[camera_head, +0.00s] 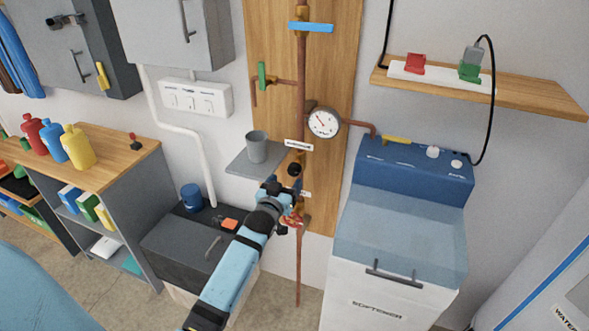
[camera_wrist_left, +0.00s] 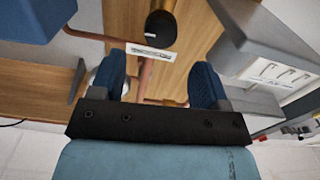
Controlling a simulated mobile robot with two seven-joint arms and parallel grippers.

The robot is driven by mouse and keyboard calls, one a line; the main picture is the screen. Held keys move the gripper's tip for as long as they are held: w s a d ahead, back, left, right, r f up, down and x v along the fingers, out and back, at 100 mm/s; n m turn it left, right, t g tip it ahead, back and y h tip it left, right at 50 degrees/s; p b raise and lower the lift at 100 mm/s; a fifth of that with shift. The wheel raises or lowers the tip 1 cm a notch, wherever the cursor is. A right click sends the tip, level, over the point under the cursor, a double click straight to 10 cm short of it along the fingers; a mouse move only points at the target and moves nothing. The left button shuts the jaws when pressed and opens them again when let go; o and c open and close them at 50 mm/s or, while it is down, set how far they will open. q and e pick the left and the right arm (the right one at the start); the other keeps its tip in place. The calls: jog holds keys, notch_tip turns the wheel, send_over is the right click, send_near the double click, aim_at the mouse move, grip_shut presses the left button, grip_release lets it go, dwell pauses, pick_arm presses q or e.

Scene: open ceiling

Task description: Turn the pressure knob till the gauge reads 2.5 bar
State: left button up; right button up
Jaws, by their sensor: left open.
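The black pressure knob (camera_head: 294,169) sits on the copper pipe below a white label (camera_head: 298,145). In the left wrist view the knob (camera_wrist_left: 161,28) shows a white mark and lies beyond the fingertips, with its label (camera_wrist_left: 150,52) nearer to them. The round white gauge (camera_head: 323,122) is above and right of the knob; its needle seems to point to the upper left, but the numbers are too small to read. My left gripper (camera_wrist_left: 158,76) is open and empty, apart from the knob. In the head view my left gripper (camera_head: 287,192) is just below the knob. My right gripper is out of view.
A grey shelf (camera_head: 240,160) with a grey cup (camera_head: 257,146) is close left of the knob. A red valve handle (camera_head: 292,221) is below my gripper. The blue-topped softener (camera_head: 400,235) stands at right. A green-handled valve (camera_head: 262,76) is at upper left.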

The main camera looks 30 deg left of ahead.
aim_at(293, 171)
pick_arm(q)
jog(key=x, duration=0.6)
jog(key=shift+w, duration=0.15)
jog(key=shift+w+a, duration=0.15)
jog(key=shift+w, duration=0.5)
jog(key=c, duration=0.9)
jog(key=shift+m+p, duration=0.45)
jog(key=shift+m, duration=0.25)
jog(key=m, duration=0.3)
jog(key=shift+m, duration=0.3)
